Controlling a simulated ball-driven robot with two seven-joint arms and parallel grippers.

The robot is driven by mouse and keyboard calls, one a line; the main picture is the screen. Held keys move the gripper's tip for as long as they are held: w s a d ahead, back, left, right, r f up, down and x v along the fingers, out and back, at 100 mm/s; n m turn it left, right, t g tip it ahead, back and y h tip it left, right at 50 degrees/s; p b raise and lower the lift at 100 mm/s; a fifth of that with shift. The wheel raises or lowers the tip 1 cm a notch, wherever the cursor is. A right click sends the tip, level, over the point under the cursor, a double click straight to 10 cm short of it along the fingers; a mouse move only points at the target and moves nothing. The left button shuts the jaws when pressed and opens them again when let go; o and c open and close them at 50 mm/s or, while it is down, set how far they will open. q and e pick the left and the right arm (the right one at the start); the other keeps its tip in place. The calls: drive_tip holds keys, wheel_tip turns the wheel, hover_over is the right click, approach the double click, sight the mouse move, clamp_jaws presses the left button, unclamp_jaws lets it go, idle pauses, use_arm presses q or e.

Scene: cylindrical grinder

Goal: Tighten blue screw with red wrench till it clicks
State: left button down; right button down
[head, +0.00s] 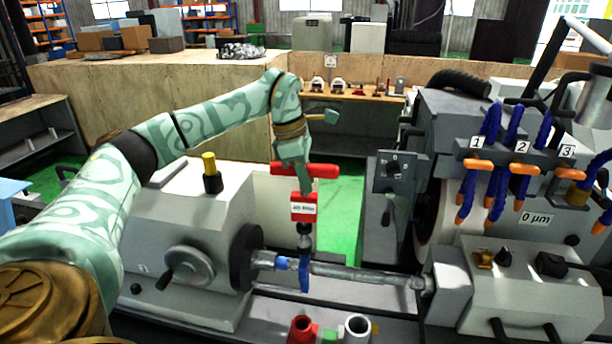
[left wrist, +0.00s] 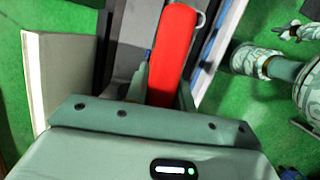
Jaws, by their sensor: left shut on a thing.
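My left gripper (head: 296,162) is shut on the red wrench (head: 303,208), around the middle of its red crossbar. The wrench hangs upright, with a white label on its red body and a dark shaft below. Its lower end is at or just above a blue part (head: 304,275) on the horizontal metal bar (head: 350,272); I cannot tell whether they touch. The blue screw cannot be told apart clearly from this blue part. In the left wrist view the red handle (left wrist: 174,55) lies between the fingers. My right gripper is not in view.
The grey headstock with its handwheel (head: 188,268) stands left of the bar. The grinding unit with blue hoses (head: 490,125) and orange nozzles stands at the right.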

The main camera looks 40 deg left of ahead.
use_arm(q)
drive_tip(key=shift+f, duration=1.85)
idle(0.8)
